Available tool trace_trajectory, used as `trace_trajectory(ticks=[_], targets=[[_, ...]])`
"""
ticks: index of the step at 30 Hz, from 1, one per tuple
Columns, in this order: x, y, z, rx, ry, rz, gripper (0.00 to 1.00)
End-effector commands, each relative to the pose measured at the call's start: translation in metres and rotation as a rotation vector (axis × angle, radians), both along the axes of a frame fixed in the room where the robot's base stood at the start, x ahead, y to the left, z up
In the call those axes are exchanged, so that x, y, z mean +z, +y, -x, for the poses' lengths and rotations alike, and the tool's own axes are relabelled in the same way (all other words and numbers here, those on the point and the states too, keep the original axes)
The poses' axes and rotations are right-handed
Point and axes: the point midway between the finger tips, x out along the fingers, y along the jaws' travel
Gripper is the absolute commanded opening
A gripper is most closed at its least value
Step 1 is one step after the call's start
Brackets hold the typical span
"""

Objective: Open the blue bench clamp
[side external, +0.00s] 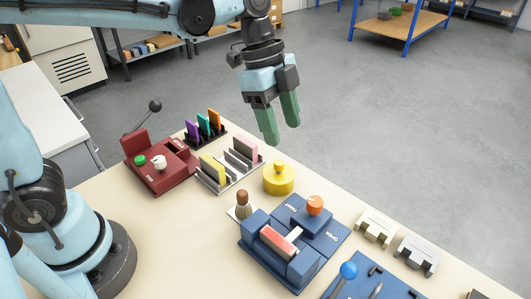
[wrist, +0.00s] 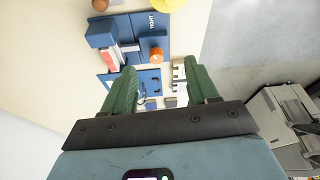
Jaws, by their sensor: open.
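The blue bench clamp (side external: 262,262) stands on the cream bench in the side external view. A red-and-white block (side external: 278,240) sits between its jaws. An orange knob (side external: 315,205) stands on its right part, near the TIGHT and OPEN labels; I cannot tell which setting it is at. In the wrist view the clamp (wrist: 100,35) shows at the top, with the orange knob (wrist: 157,55) appearing between and beyond my fingertips. My gripper (side external: 281,131) has green fingers, is open and empty, and hangs well above the bench, behind the clamp and apart from it.
A yellow knobbed weight (side external: 278,180) and a brown-handled brush (side external: 242,205) stand close behind the clamp. A blue device with a blue-ball lever (side external: 348,271) and grey blocks (side external: 376,228) lie to its right. A red device (side external: 160,170) and racks (side external: 228,172) stand left.

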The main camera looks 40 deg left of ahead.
Motion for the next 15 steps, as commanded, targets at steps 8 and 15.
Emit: trace_trajectory(ticks=[8, 15], targets=[[-0.008, -0.044, -0.017, -0.466, 0.032, 0.067, 0.59], [-0.016, -0.053, -0.017, -0.547, 0.032, 0.082, 0.59]])
